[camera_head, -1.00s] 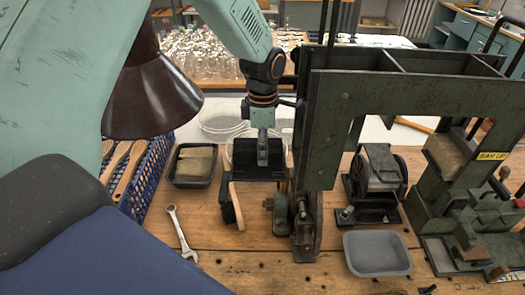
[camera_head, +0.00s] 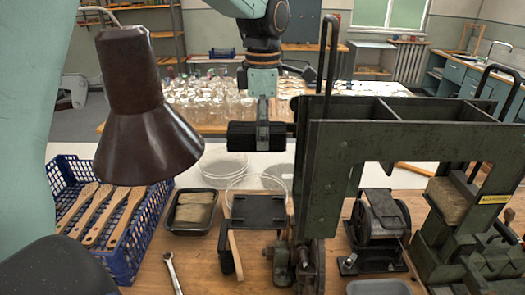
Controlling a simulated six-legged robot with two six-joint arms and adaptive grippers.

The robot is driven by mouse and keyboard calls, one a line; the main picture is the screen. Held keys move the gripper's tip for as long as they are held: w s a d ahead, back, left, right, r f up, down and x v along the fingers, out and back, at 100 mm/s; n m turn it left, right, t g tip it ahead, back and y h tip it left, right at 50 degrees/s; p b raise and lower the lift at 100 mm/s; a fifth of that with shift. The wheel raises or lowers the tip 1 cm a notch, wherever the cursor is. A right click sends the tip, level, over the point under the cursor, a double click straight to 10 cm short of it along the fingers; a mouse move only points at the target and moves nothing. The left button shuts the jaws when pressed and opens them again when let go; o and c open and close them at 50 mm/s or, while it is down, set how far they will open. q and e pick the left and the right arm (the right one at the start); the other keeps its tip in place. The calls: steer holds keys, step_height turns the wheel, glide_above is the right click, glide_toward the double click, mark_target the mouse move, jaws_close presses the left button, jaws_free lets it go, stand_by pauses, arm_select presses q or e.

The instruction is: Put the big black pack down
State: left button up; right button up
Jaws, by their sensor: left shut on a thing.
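The big black pack (camera_head: 242,136) is a dark block in the upper middle of the head view. My left gripper (camera_head: 262,134) comes down from above and is shut on it. The pack hangs clear above a flat black plate (camera_head: 258,210) on a small stand with a light wooden handle-like piece. A gap shows between pack and plate, with clear round dishes behind. The jaws partly cover the pack's middle. My right gripper is not in view.
A big green machine frame (camera_head: 330,180) stands close right of the pack. A brown lamp shade (camera_head: 150,145) hangs at left. A blue crate (camera_head: 128,250) holds wooden brush handles. A black tray (camera_head: 192,222), wrench (camera_head: 172,272) and grey tray (camera_head: 378,288) rest on the wooden bench.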

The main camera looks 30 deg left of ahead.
arm_select(q)
step_height(320, 180, up, 8)
steer(key=shift+r, duration=0.35)
steer(key=shift+w, duration=0.1)
